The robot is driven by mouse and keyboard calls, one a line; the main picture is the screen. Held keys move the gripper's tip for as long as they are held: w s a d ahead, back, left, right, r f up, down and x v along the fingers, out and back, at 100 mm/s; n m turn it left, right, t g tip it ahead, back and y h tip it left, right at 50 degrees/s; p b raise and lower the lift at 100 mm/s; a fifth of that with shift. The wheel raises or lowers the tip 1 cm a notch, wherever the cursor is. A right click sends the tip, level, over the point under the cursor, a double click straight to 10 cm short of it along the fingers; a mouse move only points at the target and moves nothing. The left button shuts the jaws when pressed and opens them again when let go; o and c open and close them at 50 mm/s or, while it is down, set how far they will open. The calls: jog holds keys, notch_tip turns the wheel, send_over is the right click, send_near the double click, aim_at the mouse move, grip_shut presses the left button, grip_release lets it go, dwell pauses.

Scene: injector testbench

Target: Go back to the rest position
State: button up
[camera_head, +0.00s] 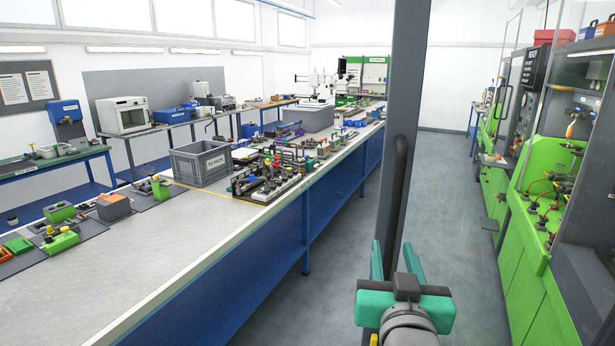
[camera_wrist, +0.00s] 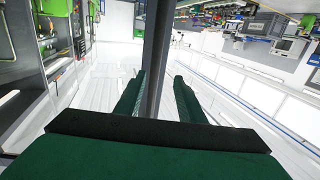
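My gripper (camera_head: 395,258) is at the lower right of the head view, with its two green fingers spread apart. It also shows in the wrist view (camera_wrist: 159,82), where the fingers are open with a gap between them. A tall dark grey post (camera_head: 408,90) with a black handle (camera_head: 397,190) stands right in front of my gripper. In the wrist view the post (camera_wrist: 158,45) shows in the gap between the fingers. I cannot tell whether the fingers touch the post or the handle. I see nothing clasped.
A long workbench (camera_head: 150,255) runs along the left, bearing a grey crate (camera_head: 202,163) and several fittings. A green test machine (camera_head: 535,215) stands on the right. The grey floor aisle (camera_head: 440,190) between them looks clear, apart from the post.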

jog(key=s+a+f, duration=0.2)
jog(key=a+f, duration=0.1)
jog(key=f, duration=0.7)
jog(key=s+a+f+g+y, duration=0.1)
jog(key=s+a+f, duration=0.15)
jog(key=f, duration=0.85)
jog(key=s+a+f, duration=0.2)
jog(key=s+f, duration=0.1)
jog(key=f, duration=0.7)
jog(key=s+a+f+n+y, duration=0.1)
jog(key=s+a+f, duration=0.2)
jog(key=s+f, duration=0.3)
jog(key=s+a+f+n, duration=0.1)
jog(key=s+a+f, duration=0.25)
jog(key=s, duration=0.45)
jog(key=s+a+f+g+y, duration=0.1)
jog(key=s+a, duration=0.1)
jog(key=s, duration=1.3)
jog(key=shift+a, duration=0.35)
